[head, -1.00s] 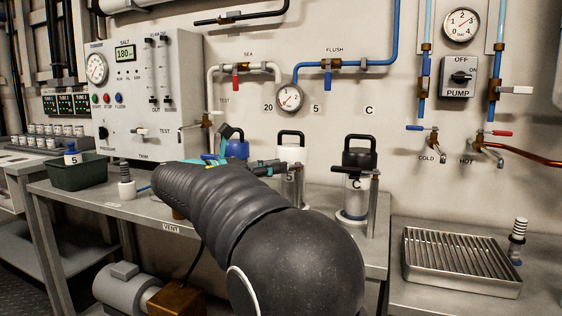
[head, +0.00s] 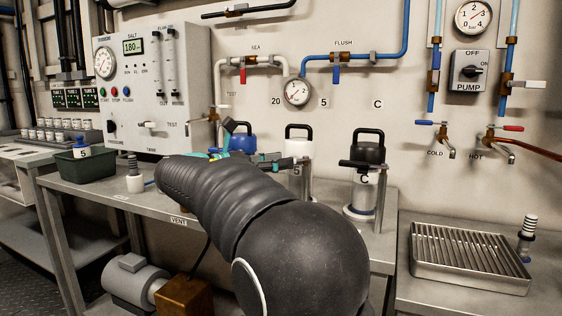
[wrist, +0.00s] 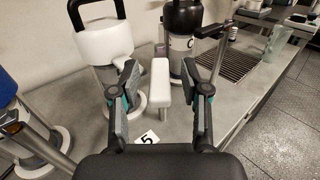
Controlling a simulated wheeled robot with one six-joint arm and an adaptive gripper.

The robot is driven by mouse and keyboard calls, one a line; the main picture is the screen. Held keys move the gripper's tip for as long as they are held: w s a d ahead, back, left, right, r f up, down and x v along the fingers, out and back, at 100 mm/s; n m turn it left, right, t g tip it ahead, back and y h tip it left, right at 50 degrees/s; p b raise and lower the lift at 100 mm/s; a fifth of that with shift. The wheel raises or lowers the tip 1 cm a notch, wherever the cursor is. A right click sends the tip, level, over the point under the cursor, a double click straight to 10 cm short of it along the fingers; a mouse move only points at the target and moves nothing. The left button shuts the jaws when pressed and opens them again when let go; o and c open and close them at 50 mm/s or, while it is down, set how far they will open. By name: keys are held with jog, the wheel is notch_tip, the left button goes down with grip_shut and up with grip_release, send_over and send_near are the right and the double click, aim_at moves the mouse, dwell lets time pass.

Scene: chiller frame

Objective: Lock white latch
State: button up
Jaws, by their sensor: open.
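The white latch (wrist: 160,82) shows in the wrist view as a short white lever on a metal post. It stands between the two fingers of my gripper (wrist: 167,86), which is open with a gap on each side of the lever. A white-capped canister with a black handle (wrist: 104,42) stands just beyond the left finger. It also shows in the head view (head: 299,142), partly behind my gripper. In the head view, my arm covers the latch area, and I cannot make out the white latch there.
The black-capped canister C (head: 366,180) with its dark latch bar stands right of the white one. A blue canister (head: 243,138) stands left. A label 5 (wrist: 147,138) lies near the latch post. A grated tray (head: 470,257) sits on the right bench.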

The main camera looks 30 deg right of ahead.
jog(key=a, duration=1.1)
jog(key=shift+s, duration=0.15)
